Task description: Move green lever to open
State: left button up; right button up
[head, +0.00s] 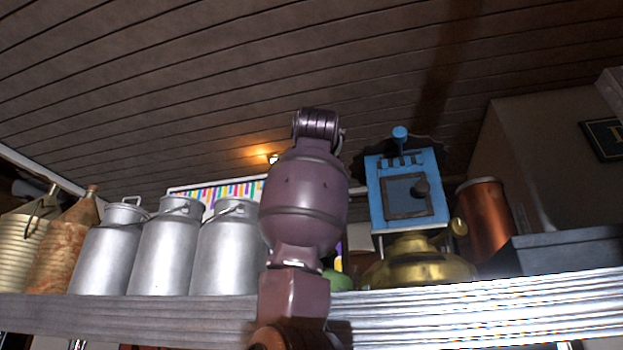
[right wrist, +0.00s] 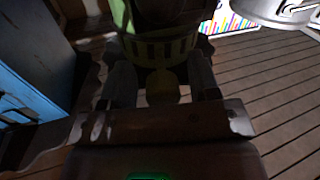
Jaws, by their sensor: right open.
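In the right wrist view, a dark green round object with a ribbed band (right wrist: 165,50) stands just beyond my right gripper (right wrist: 163,88). A yellow-olive tab or knob (right wrist: 162,84) on its near side lies between the two fingers. The image is dark, so I cannot tell whether this is the green lever or whether the fingers touch it. My right gripper is open. In the head view, a green bit (head: 338,281) shows low behind my purple arm; that arm hides most of the object and my right gripper. My left gripper is not in view.
A wooden shelf (head: 450,313) crosses the head view. On it stand several metal milk cans (head: 165,245) at left, a blue box (head: 408,190) and a brass pot (head: 420,263) right of my arm, and a copper pot (head: 484,225). The slatted ceiling is above.

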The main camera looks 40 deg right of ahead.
jog(key=shift+s+a, duration=0.15)
jog(key=shift+s, duration=0.1)
jog(key=b+v, duration=0.2)
jog(key=v, duration=0.8)
jog(key=shift+a, duration=0.1)
dwell(0.5)
jog(key=shift+s, duration=0.1)
